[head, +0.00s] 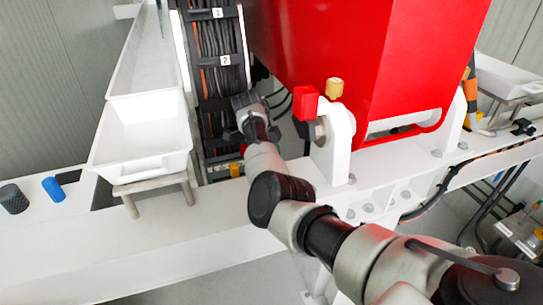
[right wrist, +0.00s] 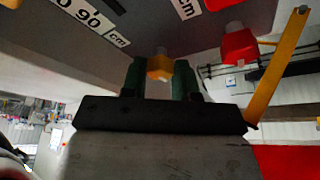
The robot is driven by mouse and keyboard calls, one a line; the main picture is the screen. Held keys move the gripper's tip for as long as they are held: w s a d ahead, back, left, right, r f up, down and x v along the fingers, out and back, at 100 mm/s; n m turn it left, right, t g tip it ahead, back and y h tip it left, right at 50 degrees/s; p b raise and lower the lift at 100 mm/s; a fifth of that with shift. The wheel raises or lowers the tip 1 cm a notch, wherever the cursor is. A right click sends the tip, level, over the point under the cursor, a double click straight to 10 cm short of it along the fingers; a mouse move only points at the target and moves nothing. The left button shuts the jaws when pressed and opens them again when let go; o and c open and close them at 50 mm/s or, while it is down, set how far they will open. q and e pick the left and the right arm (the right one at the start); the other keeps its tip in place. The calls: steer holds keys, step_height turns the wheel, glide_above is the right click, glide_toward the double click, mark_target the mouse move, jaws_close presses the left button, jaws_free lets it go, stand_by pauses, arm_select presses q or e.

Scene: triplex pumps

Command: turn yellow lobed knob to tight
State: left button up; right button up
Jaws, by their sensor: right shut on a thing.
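In the right wrist view, the yellow lobed knob (right wrist: 160,67) sits between the two dark green fingers of my right gripper (right wrist: 160,73). The gripper is shut on it, with a finger on each side. The fingers hide part of the knob's sides, and I cannot tell how far it is turned. In the head view, my right arm reaches up from the lower right to the dark cable channel, where the fingers and the held knob cannot be made out. My left gripper is in neither view.
A red block (right wrist: 238,46) and a yellow bar (right wrist: 280,70) are close right of the gripper. In the head view, a white tray (head: 140,165) stands left, a large red housing (head: 350,45) right.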

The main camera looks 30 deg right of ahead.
steer(key=o, duration=0.9)
steer(key=shift+b+v, duration=1.1)
steer(key=shift+v, duration=4.35)
